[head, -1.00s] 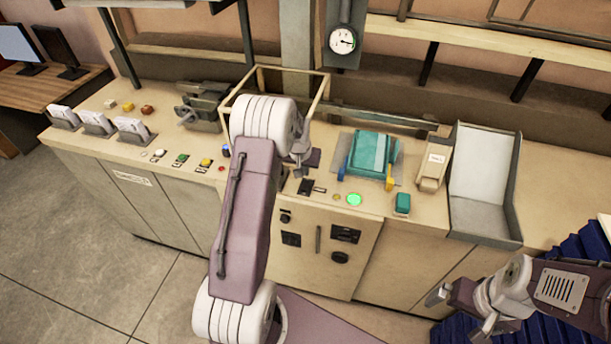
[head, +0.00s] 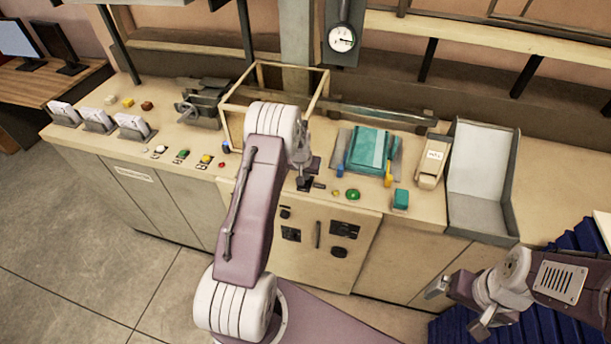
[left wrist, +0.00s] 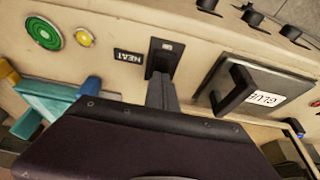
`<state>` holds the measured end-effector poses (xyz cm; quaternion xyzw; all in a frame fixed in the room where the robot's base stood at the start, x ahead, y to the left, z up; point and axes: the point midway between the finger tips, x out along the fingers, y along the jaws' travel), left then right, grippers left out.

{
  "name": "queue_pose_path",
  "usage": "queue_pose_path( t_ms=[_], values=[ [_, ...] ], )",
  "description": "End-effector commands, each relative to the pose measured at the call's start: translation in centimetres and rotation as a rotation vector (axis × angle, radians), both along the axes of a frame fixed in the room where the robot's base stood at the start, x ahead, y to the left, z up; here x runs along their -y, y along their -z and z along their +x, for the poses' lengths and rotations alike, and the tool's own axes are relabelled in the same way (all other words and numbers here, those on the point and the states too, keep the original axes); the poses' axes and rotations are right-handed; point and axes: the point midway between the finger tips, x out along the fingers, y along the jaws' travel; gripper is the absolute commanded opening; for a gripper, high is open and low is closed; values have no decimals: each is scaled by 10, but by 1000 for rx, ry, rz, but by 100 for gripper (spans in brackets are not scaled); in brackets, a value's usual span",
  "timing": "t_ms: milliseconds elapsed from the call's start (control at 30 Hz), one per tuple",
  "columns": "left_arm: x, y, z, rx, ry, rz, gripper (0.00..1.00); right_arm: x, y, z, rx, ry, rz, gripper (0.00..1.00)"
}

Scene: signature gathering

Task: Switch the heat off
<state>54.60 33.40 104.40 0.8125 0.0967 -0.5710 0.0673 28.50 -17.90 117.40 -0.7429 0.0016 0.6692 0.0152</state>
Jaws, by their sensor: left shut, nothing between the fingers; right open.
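The black rocker switch (left wrist: 165,52) sits on the cream bench top beside a small black HEAT label (left wrist: 129,57) in the left wrist view. My left gripper (left wrist: 162,92) is shut and empty, its tips at the near end of the switch; contact is hard to tell. In the head view, the left gripper (head: 304,176) is over the switch's spot. A round green button (left wrist: 44,33) and a small yellow one (left wrist: 85,37) lie beside the label. My right gripper (head: 458,305) is open and empty at the lower right.
A dark plate with a handle and a GLUE label (left wrist: 245,90) is near the switch. A grey tray (head: 484,180) stands at the right.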

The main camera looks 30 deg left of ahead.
Motion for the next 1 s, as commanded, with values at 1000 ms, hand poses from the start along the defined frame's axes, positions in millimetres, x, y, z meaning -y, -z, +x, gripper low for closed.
queue_pose_path(
  t_ms=[1000],
  values=[
    [6, -35, -17, -9, 3, -2, 0, 0, -27, 0, 0, 0, 0, 100]
  ],
)
